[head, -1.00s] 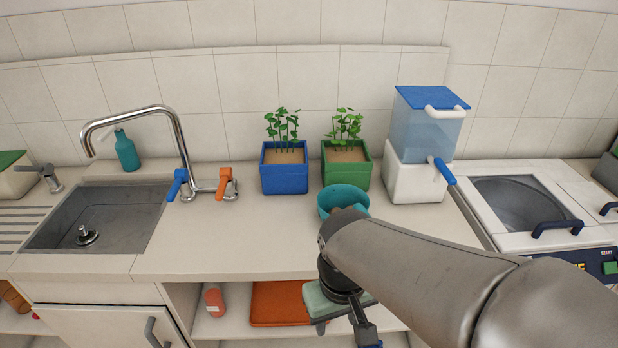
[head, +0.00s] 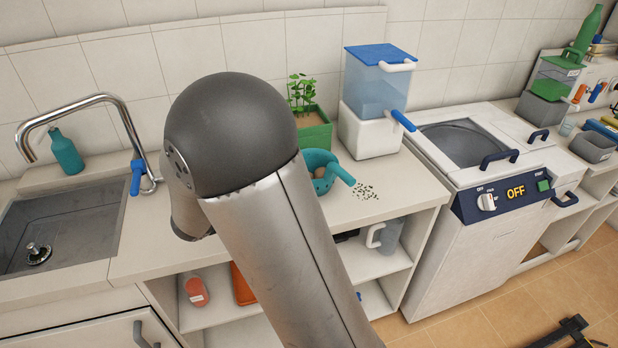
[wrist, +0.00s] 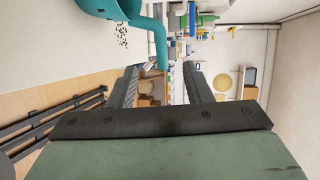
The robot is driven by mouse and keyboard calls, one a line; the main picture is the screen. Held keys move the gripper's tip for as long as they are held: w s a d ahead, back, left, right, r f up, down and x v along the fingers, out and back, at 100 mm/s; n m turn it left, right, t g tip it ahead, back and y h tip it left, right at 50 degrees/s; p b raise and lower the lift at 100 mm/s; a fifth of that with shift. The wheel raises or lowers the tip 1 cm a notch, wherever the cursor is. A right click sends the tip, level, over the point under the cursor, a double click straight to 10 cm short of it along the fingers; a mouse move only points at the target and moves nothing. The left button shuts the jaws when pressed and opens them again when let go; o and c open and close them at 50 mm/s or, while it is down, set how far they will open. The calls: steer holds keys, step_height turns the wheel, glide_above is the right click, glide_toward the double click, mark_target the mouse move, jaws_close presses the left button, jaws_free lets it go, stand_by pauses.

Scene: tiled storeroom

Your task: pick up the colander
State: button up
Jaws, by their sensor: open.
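The teal colander (head: 318,160) is a round bowl with a thick handle pointing right, standing on the counter in front of the green planter. My arm covers part of its left side in the head view. In the wrist view only part of the colander (wrist: 105,8) shows at the top edge, with its handle hanging into the picture. My gripper (wrist: 160,70) is open, with nothing between its two dark fingers. The handle appears just beyond the fingers and apart from them, though the depth is hard to judge. In the head view my gripper is hidden behind my arm.
Small dark bits (head: 365,191) lie on the counter right of the colander. A green planter (head: 312,135) and a water dispenser (head: 372,130) stand behind it. A sink (head: 60,230) is at left, an appliance reading OFF (head: 480,200) at right. Open shelves (head: 375,262) lie below.

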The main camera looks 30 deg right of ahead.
mark_target(334, 170)
steer(key=x, duration=0.5)
steer(key=p+x, duration=0.1)
steer(key=x, duration=1)
steer(key=shift+s+d+p, duration=0.3)
steer(key=shift+d+p, duration=0.05)
steer(key=shift+d, duration=0.05)
